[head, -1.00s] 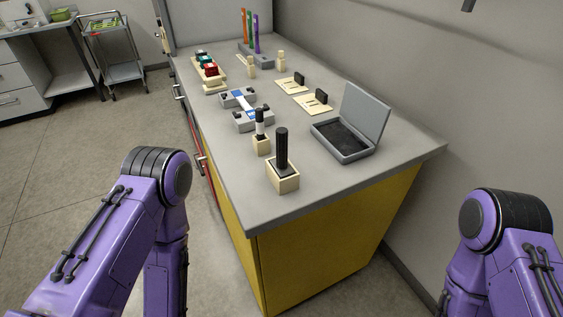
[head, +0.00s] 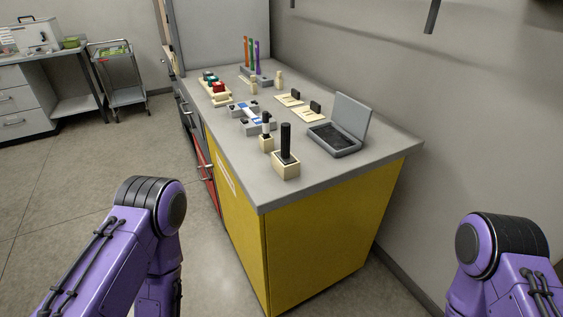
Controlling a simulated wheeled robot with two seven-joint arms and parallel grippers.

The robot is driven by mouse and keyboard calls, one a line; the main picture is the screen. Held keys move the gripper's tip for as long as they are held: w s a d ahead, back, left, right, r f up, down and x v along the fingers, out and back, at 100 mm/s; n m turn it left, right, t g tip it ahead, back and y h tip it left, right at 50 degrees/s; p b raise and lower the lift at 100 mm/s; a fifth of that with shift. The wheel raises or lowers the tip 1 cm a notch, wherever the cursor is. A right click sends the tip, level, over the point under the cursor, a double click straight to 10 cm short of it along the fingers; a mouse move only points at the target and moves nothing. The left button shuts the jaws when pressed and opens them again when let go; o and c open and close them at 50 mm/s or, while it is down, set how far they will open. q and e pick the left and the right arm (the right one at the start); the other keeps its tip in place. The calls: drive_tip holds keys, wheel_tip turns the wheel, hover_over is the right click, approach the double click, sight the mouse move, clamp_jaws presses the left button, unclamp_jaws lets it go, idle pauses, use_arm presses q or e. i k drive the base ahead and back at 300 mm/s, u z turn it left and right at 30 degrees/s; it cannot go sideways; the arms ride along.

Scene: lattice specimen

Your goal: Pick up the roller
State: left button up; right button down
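No thing is plainly recognisable as a roller. The closest candidates stand upright near the front end of the grey bench top (head: 345,177). One is a thick black cylinder (head: 286,140) in a pale wooden block (head: 286,171). The other is a smaller black-and-white upright piece (head: 266,125) in a smaller pale block (head: 266,144), just behind and left of it. Neither is touched. My two purple arms show at the lower left and lower right, in front of the bench and apart from it. Both grippers are out of view.
An open grey case (head: 340,132) lies right of the blocks. Farther back are pale plates with black pieces (head: 313,110), grey-blue devices (head: 255,122), a tray of coloured pieces (head: 217,95) and coloured sticks (head: 251,55). A trolley (head: 121,75) stands far left. The left floor is clear.

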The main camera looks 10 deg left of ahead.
sight(284, 155)
drive_tip(key=z, duration=1.5)
drive_tip(key=i, duration=1)
drive_tip(key=u, duration=1.6)
